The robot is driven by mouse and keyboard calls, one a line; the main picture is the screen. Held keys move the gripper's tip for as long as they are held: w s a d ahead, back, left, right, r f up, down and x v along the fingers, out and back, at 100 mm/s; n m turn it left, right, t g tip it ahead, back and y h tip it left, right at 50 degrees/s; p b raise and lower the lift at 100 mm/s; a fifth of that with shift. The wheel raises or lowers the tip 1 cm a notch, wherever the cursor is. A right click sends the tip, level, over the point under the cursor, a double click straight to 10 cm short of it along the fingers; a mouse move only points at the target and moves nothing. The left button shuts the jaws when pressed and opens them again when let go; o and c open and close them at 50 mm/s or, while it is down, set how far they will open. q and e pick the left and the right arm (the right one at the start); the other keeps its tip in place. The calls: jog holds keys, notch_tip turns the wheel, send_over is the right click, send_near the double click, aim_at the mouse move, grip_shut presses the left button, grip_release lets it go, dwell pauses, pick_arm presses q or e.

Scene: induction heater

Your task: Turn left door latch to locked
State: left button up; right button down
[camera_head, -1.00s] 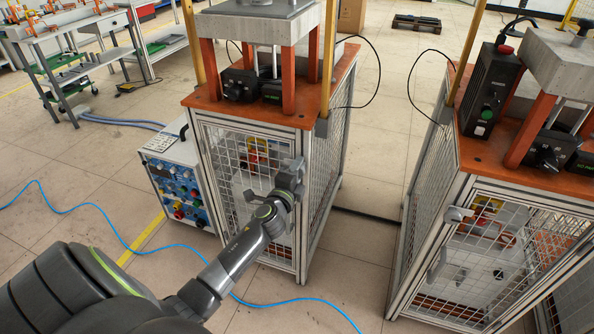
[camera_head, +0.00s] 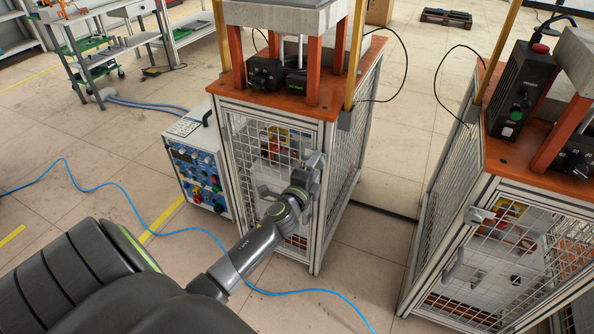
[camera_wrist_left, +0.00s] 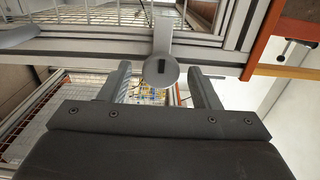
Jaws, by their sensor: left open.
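The left door latch (camera_wrist_left: 162,42) is a light grey handle with a round end and a dark slot, on the frame of the left cabinet's mesh door (camera_head: 262,185). In the wrist view it hangs down from the frame, with its round end between the fingertips of my left gripper (camera_wrist_left: 160,72). The fingers are open, with a gap on each side of the latch. In the head view my left gripper (camera_head: 312,172) is at the upper right of the door and partly hides the latch. My right gripper is out of view.
A second cabinet (camera_head: 455,165) with its own grey latch (camera_head: 479,215) stands at the right. A control unit (camera_head: 197,170) stands left of the left cabinet. A blue cable (camera_head: 190,230) runs across the floor. Open floor lies between the cabinets.

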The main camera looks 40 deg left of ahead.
pick_arm(q)
jog(key=v, duration=1.4)
jog(key=shift+s+d, duration=0.2)
jog(key=shift+s, duration=0.15)
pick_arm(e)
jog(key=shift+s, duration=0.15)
